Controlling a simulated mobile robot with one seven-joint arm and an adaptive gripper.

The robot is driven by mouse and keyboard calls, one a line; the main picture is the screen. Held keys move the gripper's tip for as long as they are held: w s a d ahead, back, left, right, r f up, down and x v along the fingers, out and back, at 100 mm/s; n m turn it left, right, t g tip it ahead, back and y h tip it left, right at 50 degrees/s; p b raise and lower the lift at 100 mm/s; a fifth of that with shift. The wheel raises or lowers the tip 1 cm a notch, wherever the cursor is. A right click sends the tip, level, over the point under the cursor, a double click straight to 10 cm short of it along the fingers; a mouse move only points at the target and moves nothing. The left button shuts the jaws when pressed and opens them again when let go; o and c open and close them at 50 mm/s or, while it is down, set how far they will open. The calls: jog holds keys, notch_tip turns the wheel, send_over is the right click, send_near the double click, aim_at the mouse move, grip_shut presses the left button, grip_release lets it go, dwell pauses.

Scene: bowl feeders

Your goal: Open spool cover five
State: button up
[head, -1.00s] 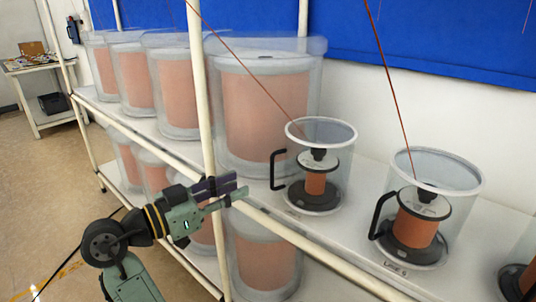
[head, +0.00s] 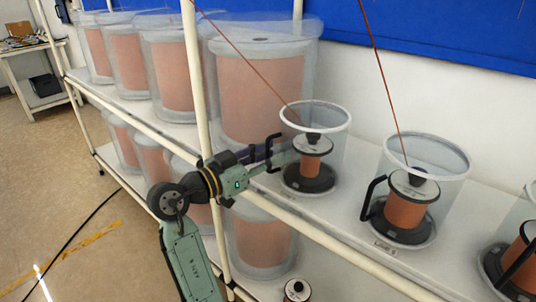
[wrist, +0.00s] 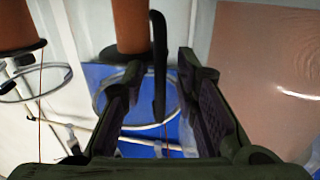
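A clear cylindrical cover (head: 340,150) with a white rim stands around a copper spool (head: 312,168) on the shelf. A black handle (head: 273,145) is on its left side. Its label cannot be read; the cover to its right is labelled line 6, so this appears to be cover five. My gripper (head: 284,156) reaches in from the left at the handle. In the wrist view the black handle (wrist: 159,75) stands between the two fingers of my gripper (wrist: 154,85). The fingers are apart, with a gap visible beside the handle.
The line 6 cover (head: 455,190) stands to the right, with another cover (head: 491,262) beyond it. Large clear drums (head: 222,115) fill the shelf at left. A white shelf post (head: 202,100) and front rail (head: 330,245) are near my arm.

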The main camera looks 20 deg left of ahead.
jog(key=shift+c, duration=0.2)
grip_shut()
dwell(0.6)
